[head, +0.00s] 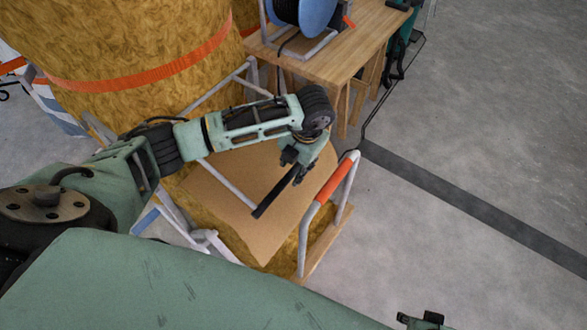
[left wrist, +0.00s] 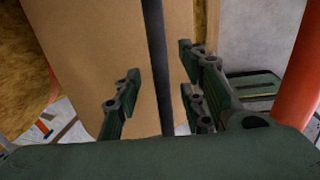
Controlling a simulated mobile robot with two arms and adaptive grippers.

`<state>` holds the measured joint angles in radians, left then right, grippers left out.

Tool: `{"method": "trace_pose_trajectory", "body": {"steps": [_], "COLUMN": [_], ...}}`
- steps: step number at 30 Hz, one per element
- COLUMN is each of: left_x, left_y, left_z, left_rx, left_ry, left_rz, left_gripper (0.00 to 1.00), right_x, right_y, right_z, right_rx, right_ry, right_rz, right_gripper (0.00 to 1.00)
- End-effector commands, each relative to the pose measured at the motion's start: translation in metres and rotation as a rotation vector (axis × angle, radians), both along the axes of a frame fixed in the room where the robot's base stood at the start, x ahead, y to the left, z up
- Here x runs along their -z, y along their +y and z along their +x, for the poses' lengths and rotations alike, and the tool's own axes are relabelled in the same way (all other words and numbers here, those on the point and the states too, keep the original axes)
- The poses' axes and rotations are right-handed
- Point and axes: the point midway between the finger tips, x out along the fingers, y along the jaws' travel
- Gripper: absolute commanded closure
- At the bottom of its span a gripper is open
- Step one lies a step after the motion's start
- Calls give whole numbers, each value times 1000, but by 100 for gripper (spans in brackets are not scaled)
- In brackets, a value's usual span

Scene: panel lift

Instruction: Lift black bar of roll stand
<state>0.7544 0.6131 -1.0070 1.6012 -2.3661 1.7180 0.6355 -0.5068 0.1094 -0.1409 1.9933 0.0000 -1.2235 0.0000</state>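The black bar (head: 271,197) belongs to the roll stand, whose pale metal frame (head: 230,184) joins its lower end. It lies slanted above a brown board. My left gripper (head: 293,170) is at the bar's upper part, and the arm hides some of that end. In the left wrist view the bar (left wrist: 157,65) runs between the spread fingers, with a visible gap to each side. My left gripper is open around it, not closed on it. A small green and black part at the bottom right edge looks like my right gripper (head: 423,321), mostly cut off.
An orange-sleeved rail (head: 332,181) stands just right of the bar. Large yellow-brown rolls (head: 120,45) with orange straps fill the upper left. A wooden table (head: 355,40) with a blue cable reel (head: 303,14) stands behind. The grey floor at right is clear.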

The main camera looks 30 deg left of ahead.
Motion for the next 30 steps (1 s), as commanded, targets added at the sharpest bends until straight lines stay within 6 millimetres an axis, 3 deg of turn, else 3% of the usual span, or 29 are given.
{"method": "trace_pose_trajectory", "body": {"steps": [6,16,28,30], "left_x": [24,27,26,26], "left_y": [5,5,5,5], "left_z": [0,1,1,1], "left_rx": [1,1,1,1], "left_ry": [1,0,0,0], "left_rz": [0,0,0,-1], "left_gripper": [63,64,99,100], "right_x": [-15,-18,-18,-18], "right_y": [0,0,0,0], "right_z": [1,1,1,1], "right_rx": [1,2,2,2], "right_ry": [-8,-8,-9,-9], "right_rz": [0,0,0,0], "right_gripper": [60,60,60,60]}}
